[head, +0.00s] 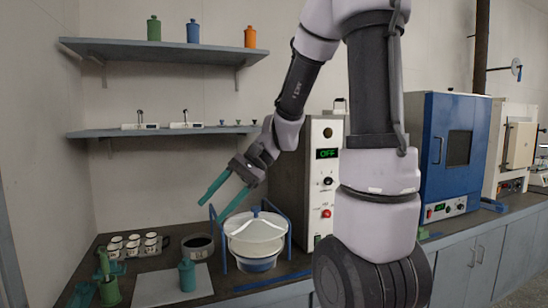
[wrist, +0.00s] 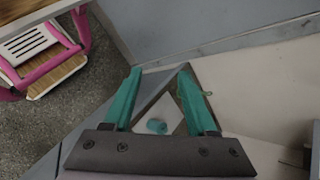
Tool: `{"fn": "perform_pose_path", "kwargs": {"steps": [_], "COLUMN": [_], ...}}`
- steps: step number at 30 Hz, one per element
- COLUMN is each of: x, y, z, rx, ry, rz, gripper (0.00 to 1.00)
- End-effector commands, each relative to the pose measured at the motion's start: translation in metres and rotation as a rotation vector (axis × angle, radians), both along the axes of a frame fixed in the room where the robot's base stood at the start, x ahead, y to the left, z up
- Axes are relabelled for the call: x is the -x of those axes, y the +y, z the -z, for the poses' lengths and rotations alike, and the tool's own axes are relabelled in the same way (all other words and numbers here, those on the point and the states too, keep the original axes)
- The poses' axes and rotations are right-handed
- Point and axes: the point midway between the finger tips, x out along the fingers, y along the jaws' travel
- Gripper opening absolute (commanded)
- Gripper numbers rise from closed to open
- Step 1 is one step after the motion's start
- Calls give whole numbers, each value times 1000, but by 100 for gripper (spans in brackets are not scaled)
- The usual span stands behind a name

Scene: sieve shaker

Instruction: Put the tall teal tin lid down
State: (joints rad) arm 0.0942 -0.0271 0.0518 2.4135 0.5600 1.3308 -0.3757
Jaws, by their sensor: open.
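A teal tin (head: 187,276) with a narrow knob-like top stands upright on a pale grey mat (head: 150,288) at the front of the bench. I cannot tell its lid apart from its body at this size. A small teal piece (wrist: 156,127) shows between my fingers in the wrist view, lying over a pale surface; I cannot tell whether it is the tin or the lid. My gripper (head: 214,207) is open, with green fingers pointing down and left. It is in the air above the sieve shaker bowl, apart from the tin. Nothing shows between the fingertips (wrist: 160,76).
A white lidded bowl (head: 256,238) in a blue frame stands right of the mat. A dark pot (head: 198,246) and several white cups (head: 133,244) are behind it. Green things (head: 109,290) stand at left. Two wall shelves (head: 160,50) hang above. A tall control box (head: 318,180) stands right.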

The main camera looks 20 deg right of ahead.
Motion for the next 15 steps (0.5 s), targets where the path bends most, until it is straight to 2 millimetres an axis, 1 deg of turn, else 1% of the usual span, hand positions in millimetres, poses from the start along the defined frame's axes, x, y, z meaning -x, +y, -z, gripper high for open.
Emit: {"fn": "perform_pose_path", "kwargs": {"steps": [1,6,12,15], "x": [9,31,48,54], "y": [-9,-46,-87,-102], "z": [-11,-39,-78,-94], "rx": [71,317,551,624], "ry": [-75,-313,-591,-691], "rz": [-19,-47,-21,-2], "gripper": [57,57,57,57]}}
